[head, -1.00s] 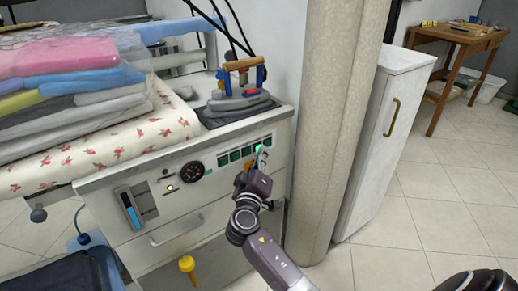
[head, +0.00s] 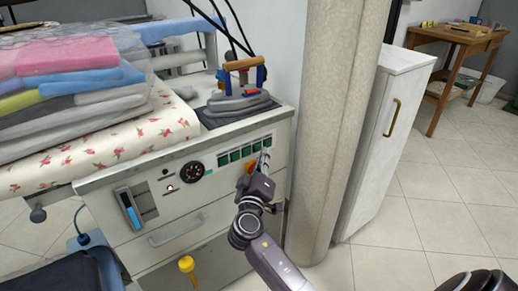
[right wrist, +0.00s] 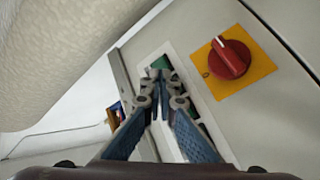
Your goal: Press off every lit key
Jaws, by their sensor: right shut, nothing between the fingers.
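A row of green keys (head: 235,155) sits in a pale strip on the front panel of the ironing station. The keys that show in the head view look dark green, with no bright glow. My right gripper (head: 264,163) is shut and empty, with its fingertips at the right end of the row. It hides part of that end. In the right wrist view the fingertips (right wrist: 158,82) are close together in front of the strip, just below a dark green key (right wrist: 162,62). I cannot tell whether they touch it. My left gripper is not in view.
A red rotary knob on a yellow plate (right wrist: 231,59) sits beside the key strip. A round black gauge (head: 192,172) is left of the keys. An iron (head: 240,95) stands on top. A beige column (head: 335,130) rises close to the right.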

